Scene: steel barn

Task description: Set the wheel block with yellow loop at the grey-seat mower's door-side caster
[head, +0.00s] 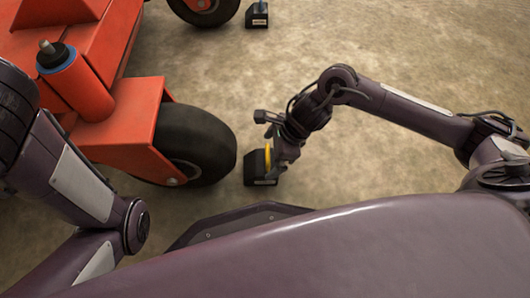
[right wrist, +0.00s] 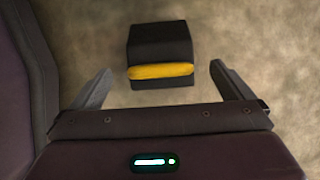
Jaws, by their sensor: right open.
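The black wheel block with the yellow loop (head: 257,172) sits on the ground just right of the near black caster wheel (head: 196,146) of the orange mower (head: 120,128). A narrow strip of ground seems to show between block and tyre. My right gripper (head: 268,158) is low at the block, partly covering it. In the right wrist view the block (right wrist: 159,50) and its yellow loop (right wrist: 161,72) lie ahead, between the open fingers (right wrist: 162,88), which do not touch it. My left arm comes in at the left; its gripper is not in view. The mower's seat is out of view.
Another black block (head: 257,15) stands on the ground at the top, right of a second caster wheel (head: 204,8). The dirt floor (head: 400,55) to the right and beyond is clear. My own body fills the bottom of the head view.

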